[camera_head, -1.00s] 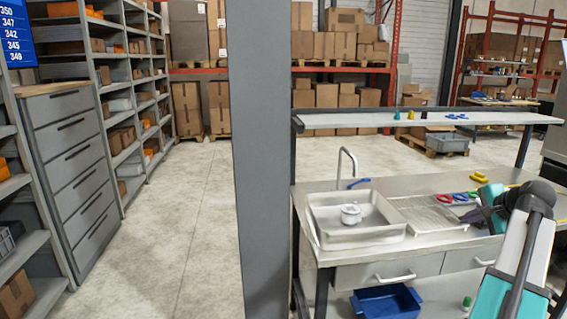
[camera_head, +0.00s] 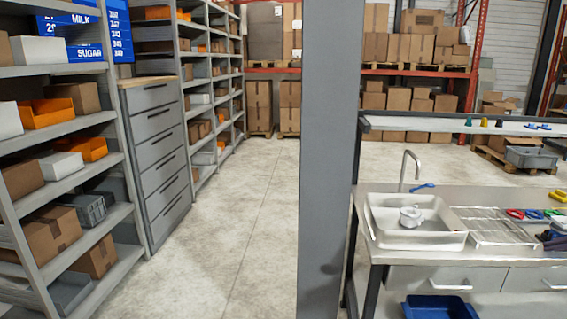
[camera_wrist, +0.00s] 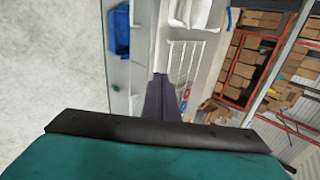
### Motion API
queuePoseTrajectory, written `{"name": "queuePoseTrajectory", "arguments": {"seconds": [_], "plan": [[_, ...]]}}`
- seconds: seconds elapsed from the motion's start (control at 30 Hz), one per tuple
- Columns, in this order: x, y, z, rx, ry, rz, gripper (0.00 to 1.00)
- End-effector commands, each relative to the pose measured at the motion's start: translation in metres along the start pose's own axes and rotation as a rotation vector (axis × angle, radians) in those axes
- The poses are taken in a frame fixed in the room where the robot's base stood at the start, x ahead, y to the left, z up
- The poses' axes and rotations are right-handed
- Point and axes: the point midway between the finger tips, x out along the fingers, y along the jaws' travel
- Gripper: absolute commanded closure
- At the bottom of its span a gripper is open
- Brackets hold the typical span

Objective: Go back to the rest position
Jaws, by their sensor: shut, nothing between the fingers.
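My gripper (camera_wrist: 161,84) shows in the wrist view as dark fingers that are shut with nothing between them. It reaches out over the counter beside the wire drying rack (camera_wrist: 183,62). In the head view only a dark part of my gripper (camera_head: 553,238) shows at the right edge, near the drying rack (camera_head: 492,226). The rest of my arm is outside that view.
A grey pillar (camera_head: 328,150) stands left of the counter. Shelves (camera_head: 75,170) and a drawer cabinet (camera_head: 157,150) line the left. The floor (camera_head: 240,220) between is clear.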

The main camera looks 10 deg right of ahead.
Motion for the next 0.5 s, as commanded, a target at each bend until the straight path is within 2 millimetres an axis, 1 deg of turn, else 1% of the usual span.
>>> {"name": "queuePoseTrajectory", "arguments": {"seconds": [0.27, 0.37, 0.5], "plan": [[0.025, -0.006, 0.027, -0.022, -0.043, 0.011, 1.00], [0.039, -0.006, 0.041, -0.031, -0.065, 0.019, 1.00], [0.066, -0.003, 0.065, -0.044, -0.108, 0.038, 1.00]]}}
